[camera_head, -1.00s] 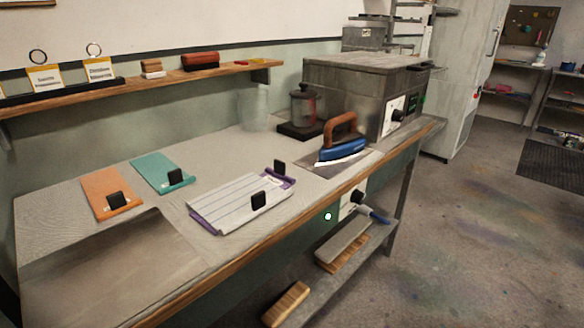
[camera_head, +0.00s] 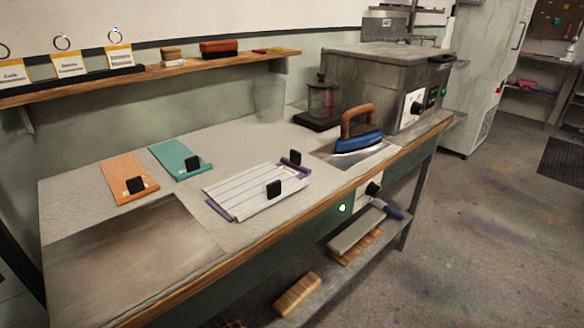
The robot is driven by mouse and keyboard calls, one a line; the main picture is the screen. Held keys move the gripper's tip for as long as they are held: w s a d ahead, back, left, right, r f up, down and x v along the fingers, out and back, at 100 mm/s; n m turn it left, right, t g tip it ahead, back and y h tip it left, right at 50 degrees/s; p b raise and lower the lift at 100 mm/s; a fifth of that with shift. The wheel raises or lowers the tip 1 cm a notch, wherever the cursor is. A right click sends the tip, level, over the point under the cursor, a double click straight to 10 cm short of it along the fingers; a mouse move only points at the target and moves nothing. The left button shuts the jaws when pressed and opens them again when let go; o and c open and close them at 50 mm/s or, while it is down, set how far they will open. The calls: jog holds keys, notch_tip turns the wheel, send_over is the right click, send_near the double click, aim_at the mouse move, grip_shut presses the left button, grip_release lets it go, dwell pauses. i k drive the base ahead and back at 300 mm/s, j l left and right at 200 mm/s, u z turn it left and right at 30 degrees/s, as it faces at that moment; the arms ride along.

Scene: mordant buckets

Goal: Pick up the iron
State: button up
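The iron (camera_head: 358,141) has a blue body, a brown handle arching over it and a pale soleplate. It stands upright on a flat metal plate (camera_head: 374,160) near the front edge of the workbench, right of centre. Nothing touches its handle. My gripper is not in view, so its state and its distance from the iron are hidden.
A large grey metal box machine (camera_head: 375,75) stands behind and right of the iron. A glass jar (camera_head: 321,103) on a dark base is behind it. A striped pad (camera_head: 245,196) with black clips lies to its left. A shelf (camera_head: 150,78) runs along the wall. Open floor (camera_head: 480,225) lies right of the bench.

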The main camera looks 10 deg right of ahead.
aim_at(363, 136)
jog(key=i+j+z, duration=0.2)
jog(key=i+j, duration=0.6)
jog(key=j, duration=0.1)
